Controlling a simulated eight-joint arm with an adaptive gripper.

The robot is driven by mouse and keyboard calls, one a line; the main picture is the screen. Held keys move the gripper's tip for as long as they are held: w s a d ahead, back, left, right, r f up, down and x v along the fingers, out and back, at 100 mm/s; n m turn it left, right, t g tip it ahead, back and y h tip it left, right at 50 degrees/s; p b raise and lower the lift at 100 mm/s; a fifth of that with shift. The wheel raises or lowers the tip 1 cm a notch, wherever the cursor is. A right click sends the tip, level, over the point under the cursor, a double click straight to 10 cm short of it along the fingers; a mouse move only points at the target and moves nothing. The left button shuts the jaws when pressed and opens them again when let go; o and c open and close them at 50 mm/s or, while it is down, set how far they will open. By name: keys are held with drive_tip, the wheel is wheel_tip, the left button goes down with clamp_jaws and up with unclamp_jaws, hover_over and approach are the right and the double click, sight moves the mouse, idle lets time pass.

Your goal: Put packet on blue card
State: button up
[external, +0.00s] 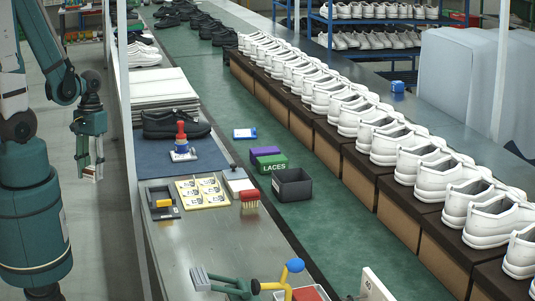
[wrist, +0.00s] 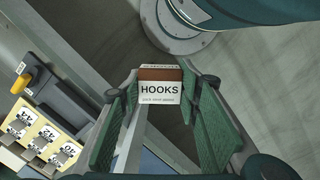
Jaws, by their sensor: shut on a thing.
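My gripper (external: 90,168) hangs at the left, over the floor beside the bench. It is shut on a small packet (wrist: 160,92), white with a brown top and the printed word HOOKS. In the wrist view the packet sits between the green fingers of my gripper (wrist: 159,90). In the external view the packet (external: 92,174) shows small and pale at the fingertips.
A purple block (external: 265,152), a green LACES box (external: 272,163) and a dark bin (external: 293,185) stand near the card. A pale upright post (external: 122,110) stands between my gripper and the bench.

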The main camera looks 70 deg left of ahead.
drive_tip(key=a+r+p, duration=0.4)
drive_tip(key=a+r, duration=0.1)
drive_tip(key=a, duration=0.1)
drive_tip(key=w+a+r+n+p, duration=0.2)
drive_tip(key=w+a+n, duration=0.2)
drive_tip(key=w+a, duration=1.2)
drive_tip(key=n+t+b, duration=0.2)
drive_tip(key=n, duration=0.6)
hover_over(238, 134)
drive_tip(key=s, duration=0.2)
wheel_tip(238, 134, down, 9)
drive_tip(key=shift+w+a+f, duration=0.1)
drive_tip(key=shift+w+f, duration=0.05)
drive_tip(key=shift+w+f+n, duration=0.2)
drive_tip(key=shift+w+n, duration=0.3)
drive_tip(key=shift+w, duration=0.4)
drive_tip(key=shift+f, duration=0.1)
drive_tip(key=shift+f, duration=1.4)
drive_tip(key=shift+f, duration=0.15)
